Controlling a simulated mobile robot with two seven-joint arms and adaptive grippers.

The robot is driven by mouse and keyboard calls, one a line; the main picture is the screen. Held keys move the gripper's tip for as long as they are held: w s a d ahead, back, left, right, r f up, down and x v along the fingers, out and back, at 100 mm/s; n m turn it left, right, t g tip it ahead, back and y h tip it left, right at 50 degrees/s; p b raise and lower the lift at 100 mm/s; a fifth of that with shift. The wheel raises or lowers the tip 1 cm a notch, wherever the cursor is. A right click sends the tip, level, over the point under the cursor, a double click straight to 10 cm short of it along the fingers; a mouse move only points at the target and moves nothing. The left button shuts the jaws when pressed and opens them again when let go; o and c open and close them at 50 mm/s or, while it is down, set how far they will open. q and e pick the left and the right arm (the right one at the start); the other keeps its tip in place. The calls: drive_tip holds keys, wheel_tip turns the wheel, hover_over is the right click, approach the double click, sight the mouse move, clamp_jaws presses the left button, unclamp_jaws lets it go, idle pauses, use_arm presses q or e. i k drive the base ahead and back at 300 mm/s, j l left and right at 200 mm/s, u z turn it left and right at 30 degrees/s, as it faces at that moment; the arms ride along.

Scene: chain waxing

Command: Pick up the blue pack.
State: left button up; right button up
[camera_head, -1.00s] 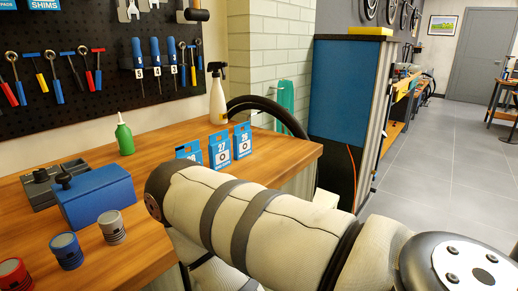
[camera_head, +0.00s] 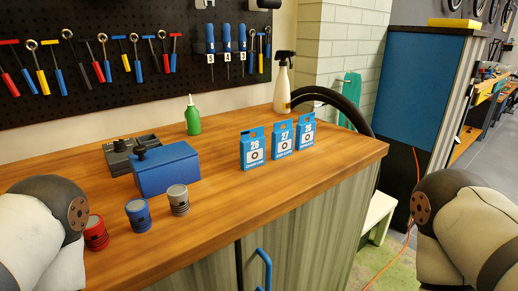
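Three blue packs stand upright in a row on the wooden workbench, near its right end. The left pack (camera_head: 253,149) has a label that looks like 28 or 29. The middle pack (camera_head: 282,139) reads 27. The right pack (camera_head: 306,131) looks like 26. Each has a white label with a dark ring mark and a hang tab on top. Parts of my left arm show at the lower left and parts of my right arm at the lower right. Neither gripper is in view, and neither visible arm part touches a pack.
A blue box with a black knob (camera_head: 168,169) stands left of the packs, with a red tin (camera_head: 95,234), blue tin (camera_head: 138,216) and grey tin (camera_head: 178,200) before it. A green bottle (camera_head: 193,117) and white spray bottle (camera_head: 283,84) stand behind. The workbench (camera_head: 235,215) front is clear.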

sight(251, 150)
drive_tip(key=k+j+u, duration=0.25)
drive_tip(key=k, duration=0.2)
drive_tip(key=k+j+u, duration=0.2)
drive_tip(key=k, duration=0.3)
drive_tip(key=k+j+u, duration=0.25)
drive_tip(key=k, duration=0.15)
